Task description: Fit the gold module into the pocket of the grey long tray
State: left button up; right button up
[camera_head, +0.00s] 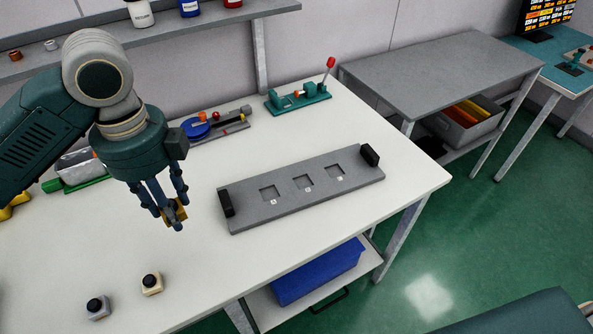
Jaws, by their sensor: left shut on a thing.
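The grey long tray (305,207) lies on the white table with a black block at each end. It has three square pockets in a row, each with a small white label beside it, and all look empty. My left gripper (176,217) points down, left of the tray's left end and apart from it. It is shut on the gold module (181,214), which shows between the fingertips and is partly hidden by them. My right gripper is not in view.
Two small modules, a cream one (152,284) and a grey one (97,307), sit at the table's front left. A green fixture (298,98) with a red-knobbed lever and a tool holder (222,128) stand behind the tray. White table (330,245) is clear around the tray.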

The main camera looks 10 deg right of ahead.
pick_arm(q)
jog(key=shift+s+a+f+n, duration=0.1)
jog(key=shift+a+f+n, duration=0.05)
jog(key=shift+n, duration=0.35)
jog(key=shift+s+a+f+n, duration=0.1)
jog(key=shift+a+n, duration=0.05)
jog(key=shift+n, duration=0.35)
jog(key=s+a+f+n+b, duration=0.1)
jog(key=s+a+f+n, duration=0.1)
jog(key=n, duration=1)
jog(key=s+a+f+n, duration=0.3)
jog(key=s+f+n, duration=0.1)
jog(key=n, duration=0.8)
jog(key=shift+s+n+b, duration=0.3)
jog(key=shift+s+b, duration=0.1)
jog(key=shift+s, duration=0.4)
jog(key=shift+w+a+r, duration=0.1)
